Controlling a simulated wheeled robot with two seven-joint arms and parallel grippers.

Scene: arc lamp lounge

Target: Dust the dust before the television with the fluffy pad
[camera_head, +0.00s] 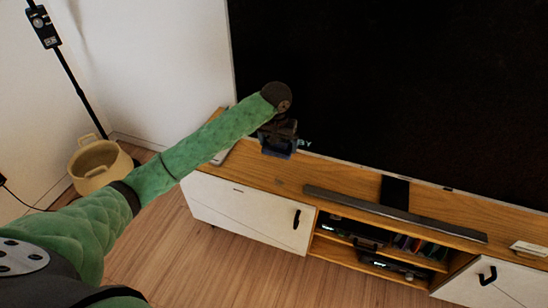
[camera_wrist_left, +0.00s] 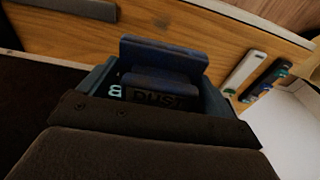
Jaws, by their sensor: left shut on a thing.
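My left gripper (camera_head: 278,132) is in front of the television's lower left part, above the wooden console top. It is shut on a dark blue block, which I take to be the fluffy pad (camera_head: 277,152). In the left wrist view the pad (camera_wrist_left: 165,52) sits between the jaws, with a label reading "DUST" near it. Its fluffy face is hidden. My right gripper is not in view.
A long grey soundbar (camera_head: 390,213) lies along the console's front edge, right of my gripper. In the left wrist view, a white remote (camera_wrist_left: 245,70) and a dark remote (camera_wrist_left: 266,80) lie on the wood. A yellow basket (camera_head: 98,165) and a black stand (camera_head: 72,80) are at left.

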